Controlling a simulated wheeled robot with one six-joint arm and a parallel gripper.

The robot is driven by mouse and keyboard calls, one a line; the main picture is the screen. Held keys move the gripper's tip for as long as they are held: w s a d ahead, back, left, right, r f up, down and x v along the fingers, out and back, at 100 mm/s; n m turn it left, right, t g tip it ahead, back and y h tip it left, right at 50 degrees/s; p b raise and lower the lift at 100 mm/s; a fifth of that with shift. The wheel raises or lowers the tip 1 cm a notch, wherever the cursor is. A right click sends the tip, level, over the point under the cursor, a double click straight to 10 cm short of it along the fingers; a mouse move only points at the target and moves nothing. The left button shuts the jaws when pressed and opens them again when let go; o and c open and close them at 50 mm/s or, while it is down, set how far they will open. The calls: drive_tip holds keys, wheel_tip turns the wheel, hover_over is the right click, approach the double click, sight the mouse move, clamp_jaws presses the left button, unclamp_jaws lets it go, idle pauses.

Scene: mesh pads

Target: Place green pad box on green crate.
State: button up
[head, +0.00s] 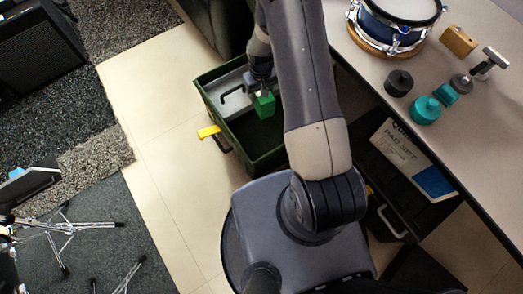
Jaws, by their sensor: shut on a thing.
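The green pad box (264,105) is a small bright green block held at the end of my arm. My gripper (262,91) is shut on it, with the fingers at its upper end. The green crate (262,145) is a dark green open box on the floor, left of my arm. The pad box shows over the crate's opening; I cannot tell its height above the crate's bottom. My arm hides the crate's right side.
A grey tray with a black handle (232,95) sits in the crate's far part. A yellow latch (208,131) sticks out at its left. The table (450,130) at right carries a drum (393,22), knobs and small blocks. A black case (400,170) stands below its edge.

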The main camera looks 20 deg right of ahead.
drive_tip(key=shift+n, duration=0.9)
drive_tip(key=f+b, duration=0.5)
drive_tip(key=f, duration=0.7)
drive_tip(key=f+b, duration=0.6)
drive_tip(key=f, duration=0.6)
drive_tip(key=f+b, duration=0.6)
drive_tip(key=f, duration=0.6)
drive_tip(key=shift+s+a+f, duration=0.1)
drive_tip(key=shift+s+f, duration=0.3)
drive_tip(key=shift+f+b, duration=0.1)
drive_tip(key=shift+b, duration=0.25)
drive_tip(key=shift+f, duration=0.15)
drive_tip(key=o, duration=1.3)
drive_tip(key=shift+r, duration=0.2)
wheel_tip(320, 180, up, 12)
drive_tip(key=p, duration=0.4)
